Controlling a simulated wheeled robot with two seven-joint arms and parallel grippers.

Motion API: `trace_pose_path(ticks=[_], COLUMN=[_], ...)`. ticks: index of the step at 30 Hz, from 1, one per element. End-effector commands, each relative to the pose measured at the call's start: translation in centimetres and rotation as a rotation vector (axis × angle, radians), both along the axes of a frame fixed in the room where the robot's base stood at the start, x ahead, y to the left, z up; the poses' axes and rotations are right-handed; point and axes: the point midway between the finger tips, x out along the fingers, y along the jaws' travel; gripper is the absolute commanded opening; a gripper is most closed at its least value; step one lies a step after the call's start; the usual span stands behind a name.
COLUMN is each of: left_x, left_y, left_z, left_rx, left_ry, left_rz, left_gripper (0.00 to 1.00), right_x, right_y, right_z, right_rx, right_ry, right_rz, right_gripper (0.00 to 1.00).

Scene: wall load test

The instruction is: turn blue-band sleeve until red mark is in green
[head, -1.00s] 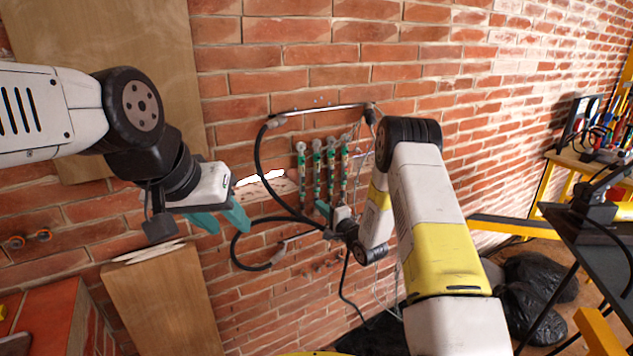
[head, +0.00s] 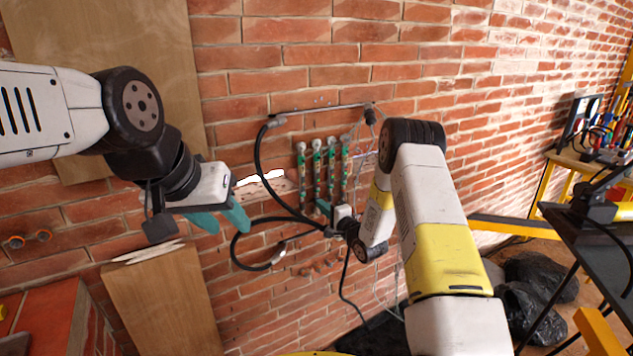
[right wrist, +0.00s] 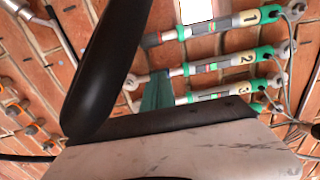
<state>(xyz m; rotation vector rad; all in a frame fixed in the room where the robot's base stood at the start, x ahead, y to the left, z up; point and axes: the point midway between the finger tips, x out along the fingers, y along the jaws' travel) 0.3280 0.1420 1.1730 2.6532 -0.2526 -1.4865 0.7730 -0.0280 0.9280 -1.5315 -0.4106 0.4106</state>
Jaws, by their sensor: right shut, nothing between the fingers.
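Several green-and-white numbered sleeves hang upright side by side on the brick wall in the head view (head: 331,168). In the right wrist view, sleeve 1 (right wrist: 245,18), sleeve 2 (right wrist: 237,61) and sleeve 3 (right wrist: 238,88) show small red and green marks. My left gripper (head: 221,219) is open and empty, left of the row.
A black hose (head: 259,165) loops left of and below the sleeves, close to my right gripper. A metal pipe (head: 320,109) runs above them. A wooden board (head: 160,295) leans below my left gripper. Black bags (head: 540,290) and a dark bench (head: 600,235) are at the right.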

Motion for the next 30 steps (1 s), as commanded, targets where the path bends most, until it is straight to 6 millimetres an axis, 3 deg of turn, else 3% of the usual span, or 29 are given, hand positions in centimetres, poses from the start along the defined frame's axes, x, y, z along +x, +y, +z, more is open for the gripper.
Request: trace_pose_path(ticks=[30], left_x=[0.00], left_y=[0.00], left_z=[0.00], left_rx=[0.000], left_ry=[0.000], left_rz=[0.000], left_gripper=[0.40], right_x=[-0.06], right_y=[-1.11], right_z=[-0.01], right_rx=[-0.001], right_ry=[0.001], right_rz=[-0.001], right_gripper=[0.00])
